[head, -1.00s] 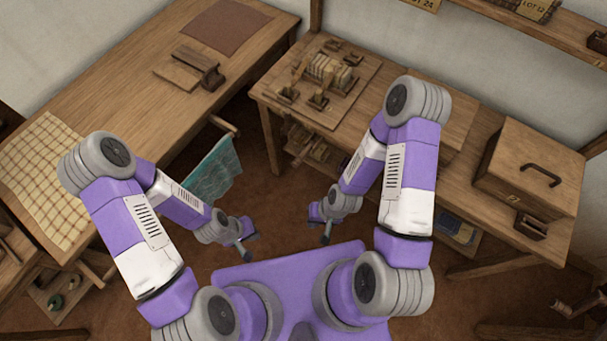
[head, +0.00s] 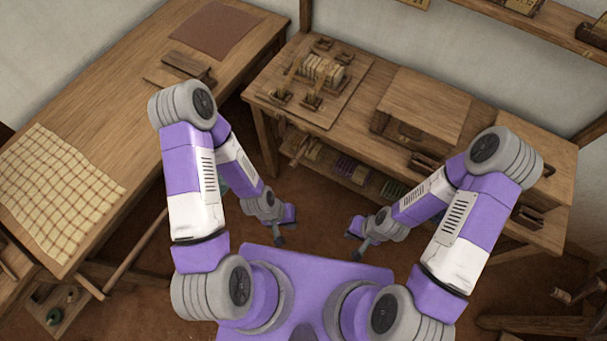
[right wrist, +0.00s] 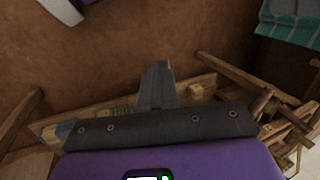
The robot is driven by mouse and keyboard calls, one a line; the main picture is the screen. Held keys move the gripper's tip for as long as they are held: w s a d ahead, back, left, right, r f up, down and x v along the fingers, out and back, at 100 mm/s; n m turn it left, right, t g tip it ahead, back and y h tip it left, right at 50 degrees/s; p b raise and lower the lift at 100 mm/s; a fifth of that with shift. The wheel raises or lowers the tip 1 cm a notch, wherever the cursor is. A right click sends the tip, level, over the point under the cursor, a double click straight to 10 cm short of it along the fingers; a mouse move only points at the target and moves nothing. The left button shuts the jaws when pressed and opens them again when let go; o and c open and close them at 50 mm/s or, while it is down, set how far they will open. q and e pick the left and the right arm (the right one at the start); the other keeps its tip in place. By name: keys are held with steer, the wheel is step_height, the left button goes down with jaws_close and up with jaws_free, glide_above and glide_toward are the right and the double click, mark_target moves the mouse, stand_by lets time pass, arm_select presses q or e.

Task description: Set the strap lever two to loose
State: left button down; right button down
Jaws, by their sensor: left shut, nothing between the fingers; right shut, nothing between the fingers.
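A wooden board (head: 348,97) with small wooden fittings lies on the left end of the back bench. Several upright lever-like pieces stand on it around a ribbed pale block (head: 322,71). Which of them is strap lever two I cannot tell at this size. My left gripper (head: 279,240) is shut and empty, low in front of the bench. My right gripper (head: 358,254) is also shut and empty, lower right of the board and well apart from it. In the right wrist view its dark fingers (right wrist: 157,86) are together over the brown floor.
A lidded wooden box (head: 425,100) stands on the bench right of the board. A shelf below holds coloured spools (head: 352,170). The left table bears a checked cloth (head: 58,190) and a brown mat (head: 222,30). Brown floor lies between the furniture.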

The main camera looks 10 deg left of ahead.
steer(key=s+a+f+m+g+y+b, duration=0.1)
steer(key=s+a+f+m+g+b, duration=0.1)
steer(key=s+f+m+g+b, duration=0.3)
steer(key=s+a+f+m+g+y+b, duration=0.1)
steer(key=a+f+y+b, duration=0.1)
steer(key=f, duration=0.5)
steer(key=w+a+f+m+y+b, duration=0.45)
steer(key=a+m+y+b, duration=0.2)
steer(key=a+m, duration=0.2)
steer(key=w+a+m+t+y+b, duration=0.1)
steer(key=w+m+t+y+b, duration=0.5)
steer(key=w+m+t, duration=0.6)
steer(key=w+t, duration=0.3)
steer(key=t, duration=0.3)
steer(key=shift+w+t+y, duration=0.25)
steer(key=shift+t+y, duration=0.05)
steer(key=shift+y, duration=0.05)
steer(key=shift+a+f, duration=0.1)
steer(key=shift+a, duration=0.05)
